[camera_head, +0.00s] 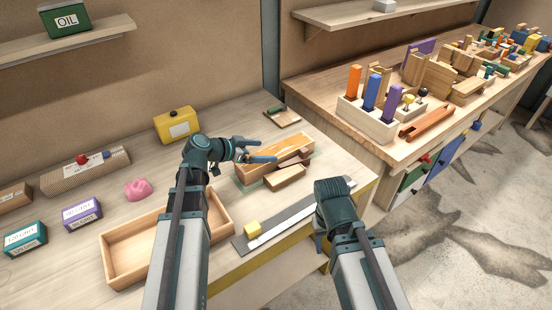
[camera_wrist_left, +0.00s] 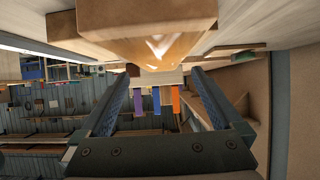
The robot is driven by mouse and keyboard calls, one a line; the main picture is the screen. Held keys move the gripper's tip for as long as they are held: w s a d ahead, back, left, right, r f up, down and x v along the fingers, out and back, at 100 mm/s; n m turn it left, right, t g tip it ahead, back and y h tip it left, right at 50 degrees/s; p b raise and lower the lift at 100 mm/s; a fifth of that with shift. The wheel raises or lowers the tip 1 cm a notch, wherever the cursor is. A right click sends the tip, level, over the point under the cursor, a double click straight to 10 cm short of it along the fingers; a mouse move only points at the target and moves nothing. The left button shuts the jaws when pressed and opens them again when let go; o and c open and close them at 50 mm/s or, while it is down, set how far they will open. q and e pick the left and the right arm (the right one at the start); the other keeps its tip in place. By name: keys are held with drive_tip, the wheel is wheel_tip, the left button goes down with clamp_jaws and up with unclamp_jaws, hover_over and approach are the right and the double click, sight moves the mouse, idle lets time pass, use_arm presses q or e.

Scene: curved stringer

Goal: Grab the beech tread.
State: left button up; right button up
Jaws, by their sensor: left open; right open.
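A small stack of wooden pieces lies at the middle of the bench. It has a glossy honey-coloured wooden piece (camera_head: 262,160) at the back and a pale wooden block (camera_head: 286,177) in front. I cannot tell for certain which is the beech tread. My left gripper (camera_head: 268,150) is open and empty over the stack's back side, fingers pointing right. In the left wrist view a wooden block (camera_wrist_left: 145,18) and a glossy piece below it lie just beyond the open fingertips (camera_wrist_left: 163,76). My right gripper (camera_head: 322,240) is at the bench's front edge, its fingers mostly hidden.
An open wooden tray (camera_head: 118,262) stands at the front left. A yellow box (camera_head: 177,125) stands behind my left wrist. A holder with coloured-handled tools (camera_head: 368,121) stands on the right bench.

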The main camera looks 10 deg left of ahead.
sight(275, 151)
use_arm(q)
drive_tip(key=b+x, duration=0.1)
drive_tip(key=x, duration=0.3)
drive_tip(key=shift+f+b, duration=0.1)
drive_tip(key=shift+b, duration=0.2)
drive_tip(key=shift+c, duration=0.2)
clamp_jaws()
